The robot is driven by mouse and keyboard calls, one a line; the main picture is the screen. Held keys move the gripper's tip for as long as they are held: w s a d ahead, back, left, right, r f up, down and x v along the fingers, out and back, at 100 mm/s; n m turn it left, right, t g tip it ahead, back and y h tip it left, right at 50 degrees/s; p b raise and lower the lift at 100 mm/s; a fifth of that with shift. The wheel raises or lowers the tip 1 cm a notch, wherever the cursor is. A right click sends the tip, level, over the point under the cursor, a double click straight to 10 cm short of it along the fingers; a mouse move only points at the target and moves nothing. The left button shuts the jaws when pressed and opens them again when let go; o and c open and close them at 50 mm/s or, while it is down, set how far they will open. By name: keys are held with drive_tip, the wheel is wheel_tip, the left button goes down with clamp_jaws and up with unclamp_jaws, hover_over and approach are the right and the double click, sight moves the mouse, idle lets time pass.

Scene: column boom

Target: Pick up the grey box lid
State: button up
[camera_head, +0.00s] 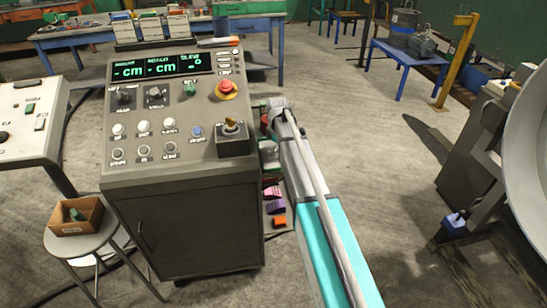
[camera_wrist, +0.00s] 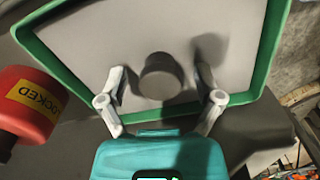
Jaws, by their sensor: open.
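The grey box lid (camera_wrist: 215,25) lies flat inside a green box rim (camera_wrist: 271,40) in the wrist view. A dark grey round knob (camera_wrist: 160,78) stands up from its middle. My gripper (camera_wrist: 161,80) is open, with one finger on each side of the knob. Gaps show between the fingers and the knob, and nothing is held. In the head view the lid is hidden, and the end of my arm is largely out of sight beside the console.
In the head view the control console (camera_head: 180,170) stands close on the left of my arm. A stool (camera_head: 83,241) bears a small open box (camera_head: 88,222).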

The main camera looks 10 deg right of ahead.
idle(0.5)
clamp_jaws()
